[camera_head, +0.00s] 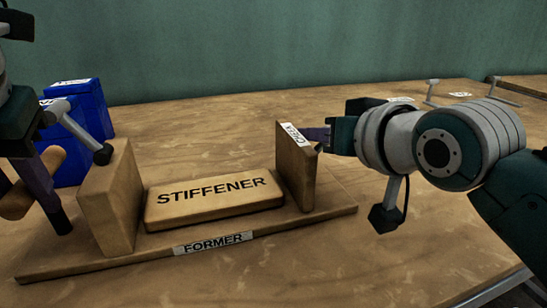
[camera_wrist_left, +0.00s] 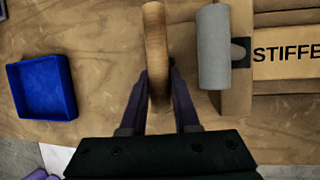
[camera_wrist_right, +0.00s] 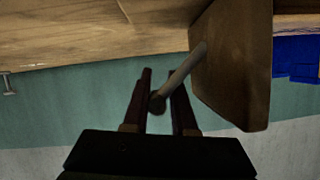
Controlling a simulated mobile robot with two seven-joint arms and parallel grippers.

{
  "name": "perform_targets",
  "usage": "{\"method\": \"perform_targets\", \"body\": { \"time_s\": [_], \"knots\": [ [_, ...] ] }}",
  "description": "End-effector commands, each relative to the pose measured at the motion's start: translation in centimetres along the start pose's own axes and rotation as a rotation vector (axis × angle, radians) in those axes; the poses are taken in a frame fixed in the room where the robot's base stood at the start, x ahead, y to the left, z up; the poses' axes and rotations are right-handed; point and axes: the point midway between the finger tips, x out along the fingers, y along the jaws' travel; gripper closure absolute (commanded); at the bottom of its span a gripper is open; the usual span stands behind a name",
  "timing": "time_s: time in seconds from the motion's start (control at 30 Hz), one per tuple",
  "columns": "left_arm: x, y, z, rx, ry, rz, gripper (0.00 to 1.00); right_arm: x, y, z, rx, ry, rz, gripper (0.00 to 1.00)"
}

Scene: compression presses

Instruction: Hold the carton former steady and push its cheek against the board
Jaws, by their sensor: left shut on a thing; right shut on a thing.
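The carton former is a wooden base (camera_head: 300,222) labelled FORMER with an upright block (camera_head: 110,200) at its left end. The board (camera_head: 215,200), labelled STIFFENER, lies flat between that block and the cheek (camera_head: 296,168), an upright panel with a white label. A narrow gap may separate board and cheek; I cannot tell whether they touch. My left gripper (camera_wrist_left: 158,100) is shut on a wooden handle (camera_wrist_left: 155,45) beside the left block. My right gripper (camera_wrist_right: 160,95) is shut on the thin rod (camera_wrist_right: 182,72) on the cheek's outer side.
Blue bins (camera_head: 92,100) stand at the back left; one shows in the left wrist view (camera_wrist_left: 42,88). A grey cylinder (camera_wrist_left: 213,50) shows beside the left block in the left wrist view. The table (camera_head: 200,120) behind the former is clear.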

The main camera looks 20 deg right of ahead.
Motion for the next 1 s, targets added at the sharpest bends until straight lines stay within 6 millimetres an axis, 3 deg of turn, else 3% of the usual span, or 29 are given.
{"method": "perform_targets", "body": {
  "time_s": [0.7,0.73,1.0],
  "knots": [
    [0.0,-0.2,0.1,-0.001,-0.003,-0.007,1.00,0.2,-2.5,1.1,0.003,-0.018,-0.009,1.00],
    [0.0,-0.2,0.1,-0.001,-0.003,-0.007,1.00,0.2,-2.4,1.1,0.002,-0.018,-0.008,0.72],
    [0.0,-0.2,0.0,0.000,-0.002,-0.005,1.00,0.2,-2.4,0.8,0.002,-0.010,-0.008,0.41]
  ]
}}
